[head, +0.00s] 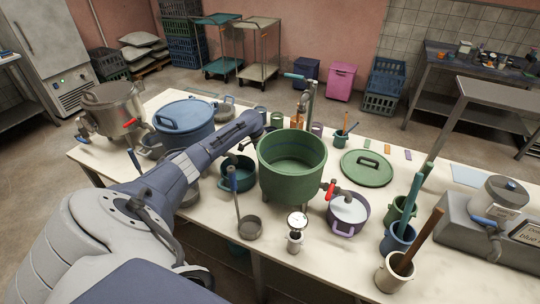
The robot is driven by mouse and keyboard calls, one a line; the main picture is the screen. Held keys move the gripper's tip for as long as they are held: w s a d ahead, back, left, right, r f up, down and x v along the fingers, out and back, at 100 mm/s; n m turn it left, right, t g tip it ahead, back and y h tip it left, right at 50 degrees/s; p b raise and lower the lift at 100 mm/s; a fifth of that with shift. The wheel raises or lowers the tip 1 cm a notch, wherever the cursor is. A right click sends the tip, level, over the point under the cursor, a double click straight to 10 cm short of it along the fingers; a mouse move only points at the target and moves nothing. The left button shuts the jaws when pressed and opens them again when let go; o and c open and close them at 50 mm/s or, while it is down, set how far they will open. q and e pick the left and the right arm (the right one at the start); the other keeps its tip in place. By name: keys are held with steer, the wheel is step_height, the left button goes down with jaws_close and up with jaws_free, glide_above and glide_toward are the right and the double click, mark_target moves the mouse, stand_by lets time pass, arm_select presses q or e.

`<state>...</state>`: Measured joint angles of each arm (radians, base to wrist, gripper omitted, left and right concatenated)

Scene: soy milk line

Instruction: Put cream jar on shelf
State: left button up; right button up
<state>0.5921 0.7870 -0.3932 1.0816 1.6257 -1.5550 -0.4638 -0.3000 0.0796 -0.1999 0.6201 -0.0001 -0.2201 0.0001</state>
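A cream jar (393,274) stands upright at the table's front edge, lower right in the head view, with a brown stick leaning out of it. A raised steel shelf (500,92) is at the right, beyond the table; I cannot tell whether it is the task's shelf. My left arm reaches across the table from the left, and its far end (254,122) is behind the big green pot, well away from the jar. Its fingers are too small and hidden to read. My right gripper is not in view.
The big green pot (291,165) stands mid-table. A blue jar (397,238) and a green jar (400,210) with sticks stand just behind the cream jar. A purple pot (347,214) is to its left, and a grey machine (478,240) to its right.

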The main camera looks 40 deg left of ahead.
arm_select(q)
steer(key=c, duration=1.5)
